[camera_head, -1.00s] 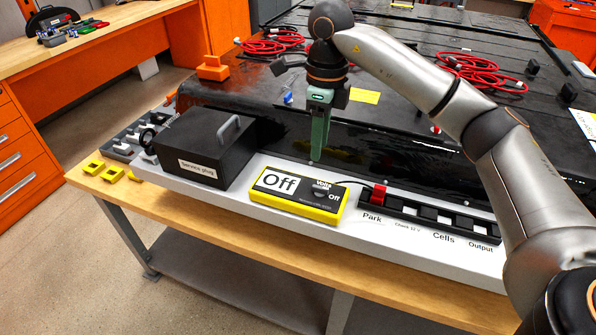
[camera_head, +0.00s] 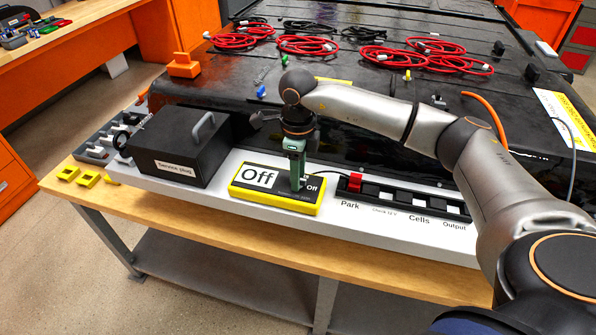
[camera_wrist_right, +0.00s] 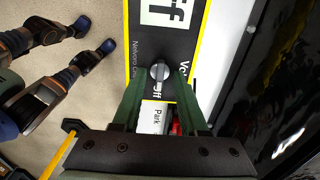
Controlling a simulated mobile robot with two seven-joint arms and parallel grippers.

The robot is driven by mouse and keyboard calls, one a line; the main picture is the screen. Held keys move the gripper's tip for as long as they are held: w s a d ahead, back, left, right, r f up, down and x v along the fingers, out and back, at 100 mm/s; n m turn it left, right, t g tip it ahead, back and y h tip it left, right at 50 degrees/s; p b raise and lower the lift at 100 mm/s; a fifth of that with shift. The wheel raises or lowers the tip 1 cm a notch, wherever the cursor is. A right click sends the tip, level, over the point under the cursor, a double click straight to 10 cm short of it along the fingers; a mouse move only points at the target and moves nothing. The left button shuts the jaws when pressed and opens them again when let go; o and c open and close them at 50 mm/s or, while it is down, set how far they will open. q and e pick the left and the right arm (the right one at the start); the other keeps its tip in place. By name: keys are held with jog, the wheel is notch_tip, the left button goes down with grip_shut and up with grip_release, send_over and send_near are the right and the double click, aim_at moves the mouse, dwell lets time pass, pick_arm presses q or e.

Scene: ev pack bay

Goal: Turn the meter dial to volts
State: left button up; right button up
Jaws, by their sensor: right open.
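The yellow-edged meter (camera_head: 272,206) lies on the white shelf at the front of the bench, with "Off" on its display. Its grey dial (camera_wrist_right: 160,73) shows in the right wrist view, beside the "Volts" and "Off" labels. In the head view my gripper covers the dial. My right gripper (camera_head: 299,186) points down over the right part of the meter. In the wrist view its green fingers (camera_wrist_right: 160,85) are apart, one on each side of the dial's near end; contact cannot be told. My left gripper is not in view.
Left of the meter stands a black "Service plug" box (camera_head: 178,150). To the right is a black slotted strip (camera_head: 400,197) with a red plug (camera_head: 355,182) at "Park". The black pack (camera_head: 380,100) with red cables (camera_head: 310,45) rises behind.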

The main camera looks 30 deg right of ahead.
jog(key=shift+c, duration=0.3)
grip_shut()
dwell(0.3)
